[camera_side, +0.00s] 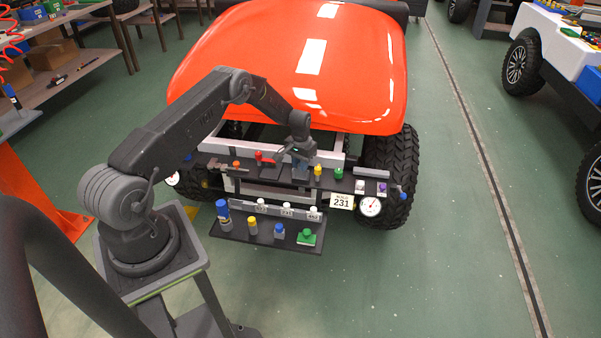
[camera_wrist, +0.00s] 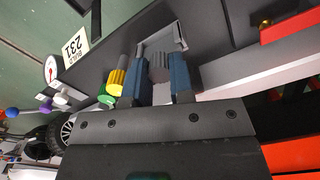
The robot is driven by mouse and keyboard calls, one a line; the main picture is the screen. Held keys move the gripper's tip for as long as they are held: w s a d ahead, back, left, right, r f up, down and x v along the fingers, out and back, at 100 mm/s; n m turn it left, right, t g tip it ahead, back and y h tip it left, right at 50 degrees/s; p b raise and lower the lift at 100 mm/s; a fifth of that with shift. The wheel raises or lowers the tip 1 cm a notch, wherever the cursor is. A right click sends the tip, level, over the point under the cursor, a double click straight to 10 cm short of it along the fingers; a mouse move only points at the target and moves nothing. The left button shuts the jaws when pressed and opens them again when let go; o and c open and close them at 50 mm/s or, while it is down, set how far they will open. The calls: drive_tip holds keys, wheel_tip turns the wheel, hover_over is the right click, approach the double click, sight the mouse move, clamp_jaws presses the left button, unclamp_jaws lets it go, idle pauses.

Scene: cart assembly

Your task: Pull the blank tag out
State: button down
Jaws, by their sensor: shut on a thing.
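My gripper (camera_side: 301,167) is at the dark front panel of the orange-hooded cart, among its coloured knobs. In the wrist view, the two blue fingers of my gripper (camera_wrist: 160,62) are shut on a grey ribbed knob (camera_wrist: 158,72). A light grey bracket-like frame (camera_wrist: 162,42) surrounds the knob at the panel. The knob appears to belong to the blank tag; no printed face shows on it. How deep it sits in the panel is hidden. In the side view, my gripper covers the knob.
A yellow knob (camera_side: 318,170) and a green knob (camera_side: 339,173) stand close beside my gripper. A "BUILD 231" plate (camera_side: 341,201) and a gauge (camera_side: 370,206) lie to the right. A dark shelf (camera_side: 230,230) below holds several numbered tags and coloured parts.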

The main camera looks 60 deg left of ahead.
drive_tip(key=shift+r, duration=3.35)
